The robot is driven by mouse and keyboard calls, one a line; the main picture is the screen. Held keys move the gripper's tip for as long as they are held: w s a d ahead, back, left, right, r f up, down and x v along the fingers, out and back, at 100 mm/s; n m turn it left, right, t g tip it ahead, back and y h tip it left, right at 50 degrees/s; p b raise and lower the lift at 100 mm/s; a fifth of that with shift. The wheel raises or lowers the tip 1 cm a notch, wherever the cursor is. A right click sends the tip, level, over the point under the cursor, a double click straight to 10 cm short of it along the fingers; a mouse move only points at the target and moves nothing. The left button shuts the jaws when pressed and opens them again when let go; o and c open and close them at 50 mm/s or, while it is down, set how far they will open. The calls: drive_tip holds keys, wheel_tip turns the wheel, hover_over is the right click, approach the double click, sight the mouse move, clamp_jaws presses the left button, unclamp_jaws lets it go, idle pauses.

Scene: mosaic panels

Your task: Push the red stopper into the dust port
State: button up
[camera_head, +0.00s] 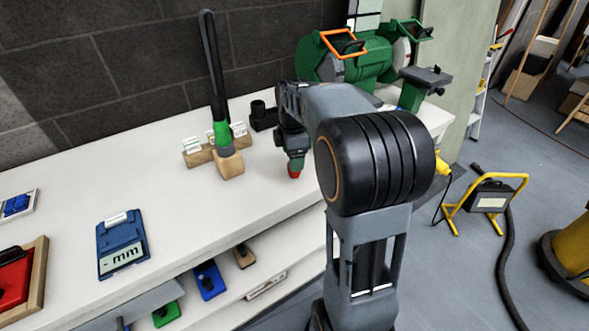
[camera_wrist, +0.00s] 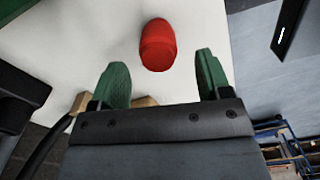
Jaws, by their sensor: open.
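The red stopper (camera_head: 294,173) stands on the white bench top, just below my gripper (camera_head: 294,156). In the wrist view the stopper (camera_wrist: 157,45) shows whole, beyond the fingertips and roughly midway between them. The two green fingers of my gripper (camera_wrist: 161,66) are spread apart, with nothing held between them. A black pipe-like fitting (camera_head: 263,115) stands on the bench behind and left of my gripper. It may be the dust port, but I cannot tell for sure. A black object (camera_wrist: 20,97) at the left of the wrist view may be the same fitting.
A green and black upright tool (camera_head: 222,132) stands on a wooden block (camera_head: 230,166). A green bench grinder (camera_head: 372,65) is at the back right. The bench between is clear. A yellow work lamp (camera_head: 489,196) stands on the floor.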

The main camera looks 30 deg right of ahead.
drive_tip(key=shift+f+b, duration=0.55)
drive_tip(key=shift+f, duration=1.8)
drive_tip(key=c, duration=1)
drive_tip(key=shift+r, duration=0.15)
drive_tip(key=shift+w+r, duration=0.1)
drive_tip(key=shift+r, duration=0.5)
drive_tip(key=s+a+r+p, duration=0.2)
drive_tip(key=s+r, duration=0.9)
drive_tip(key=s, duration=0.3)
drive_tip(key=shift+r+p, duration=0.3)
drive_tip(key=shift+p, duration=0.1)
